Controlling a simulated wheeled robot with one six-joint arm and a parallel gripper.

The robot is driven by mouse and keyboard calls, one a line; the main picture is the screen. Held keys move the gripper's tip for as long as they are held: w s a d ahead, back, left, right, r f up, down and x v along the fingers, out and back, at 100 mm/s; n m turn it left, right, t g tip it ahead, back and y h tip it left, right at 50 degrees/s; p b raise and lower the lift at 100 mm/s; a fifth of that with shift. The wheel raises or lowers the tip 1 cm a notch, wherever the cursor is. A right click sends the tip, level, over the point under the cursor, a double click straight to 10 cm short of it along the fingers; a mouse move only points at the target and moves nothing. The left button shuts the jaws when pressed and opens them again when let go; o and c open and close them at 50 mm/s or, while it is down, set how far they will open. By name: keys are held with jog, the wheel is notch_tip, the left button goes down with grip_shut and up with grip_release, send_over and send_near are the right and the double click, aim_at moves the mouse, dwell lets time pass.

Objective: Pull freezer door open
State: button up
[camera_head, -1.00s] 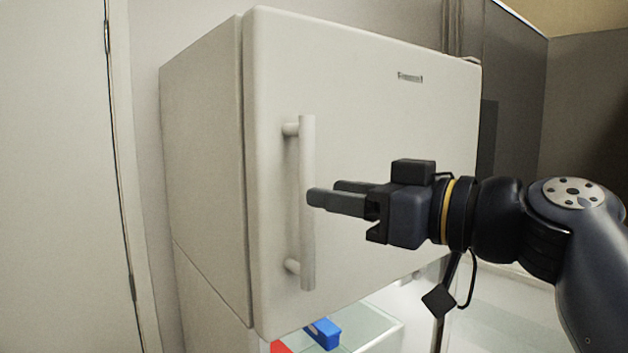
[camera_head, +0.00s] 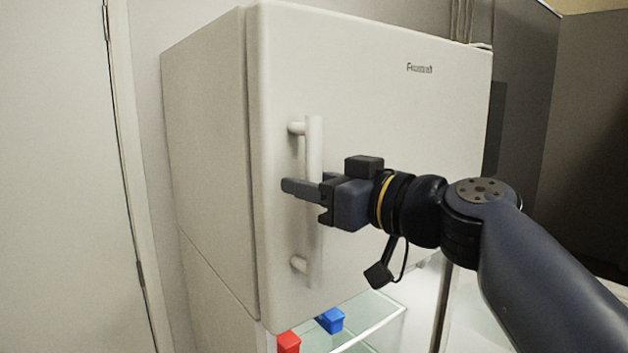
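The freezer door (camera_head: 400,130) is the white upper door of the fridge and looks shut against its cabinet (camera_head: 207,170). A white vertical bar handle (camera_head: 313,250) stands off its left side on two posts. My gripper (camera_head: 302,188) is at the middle of the handle, coming from the right. One dark finger crosses in front of the bar and reaches past its left edge. The other finger is hidden, so I cannot tell whether it is behind the bar or whether the fingers are closed on it.
Below the freezer door the lower compartment is open, with a glass shelf (camera_head: 385,318). A red item (camera_head: 288,343) and a blue item (camera_head: 331,320) show there. A pale wall or door panel (camera_head: 60,180) stands at the left. Dark panels (camera_head: 520,90) stand at the right.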

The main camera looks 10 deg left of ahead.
grip_shut()
dwell(0.3)
jog(key=shift+d, duration=0.1)
